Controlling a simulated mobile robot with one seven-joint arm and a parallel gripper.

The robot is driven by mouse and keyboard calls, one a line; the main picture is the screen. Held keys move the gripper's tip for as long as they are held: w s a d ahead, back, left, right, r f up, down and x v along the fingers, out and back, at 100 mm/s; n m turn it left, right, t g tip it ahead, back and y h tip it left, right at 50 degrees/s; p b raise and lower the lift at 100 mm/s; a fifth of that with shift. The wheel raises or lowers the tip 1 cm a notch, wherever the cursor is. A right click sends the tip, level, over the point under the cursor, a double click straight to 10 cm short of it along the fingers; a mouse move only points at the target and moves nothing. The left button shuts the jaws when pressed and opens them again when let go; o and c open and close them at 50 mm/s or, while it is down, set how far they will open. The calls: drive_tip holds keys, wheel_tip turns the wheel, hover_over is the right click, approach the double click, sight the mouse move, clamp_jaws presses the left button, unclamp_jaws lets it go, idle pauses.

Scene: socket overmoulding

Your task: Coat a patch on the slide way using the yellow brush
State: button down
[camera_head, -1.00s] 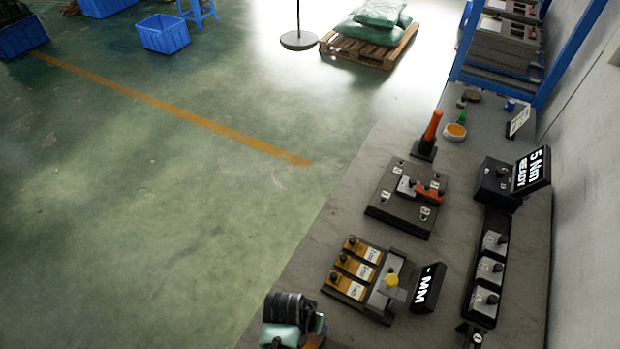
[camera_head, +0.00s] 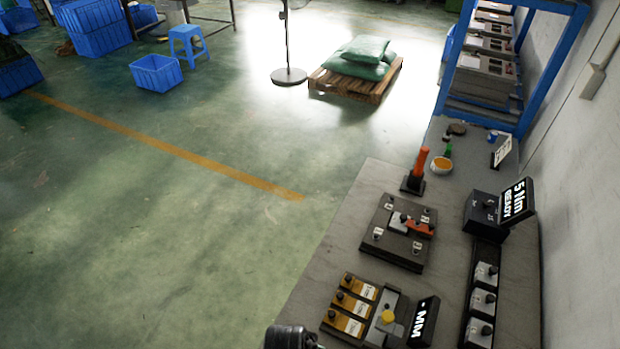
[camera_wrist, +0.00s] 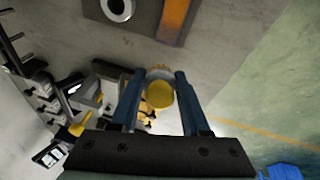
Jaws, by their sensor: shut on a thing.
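My gripper (camera_wrist: 160,100) shows in the wrist view as two dark blue fingers shut on a yellow, round-ended piece (camera_wrist: 160,95), which I take to be the yellow brush. Its pale far end points at the grey bench; I cannot see bristles or whether it touches anything. Beyond it, at the top of the wrist view, lies a dark block with an orange-brown bar (camera_wrist: 175,18) and a pale ring (camera_wrist: 118,9). The bar may be the slide way; I cannot tell, and no coated patch is discernible. In the head view only a dark part of my arm shows at the bottom edge.
A wall runs along the right; open floor lies left.

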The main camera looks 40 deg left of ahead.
idle(0.3)
drive_tip(key=shift+s+d+f+y, duration=0.2)
drive_tip(key=shift+d+f+y, duration=0.1)
drive_tip(key=shift+d+y, duration=0.25)
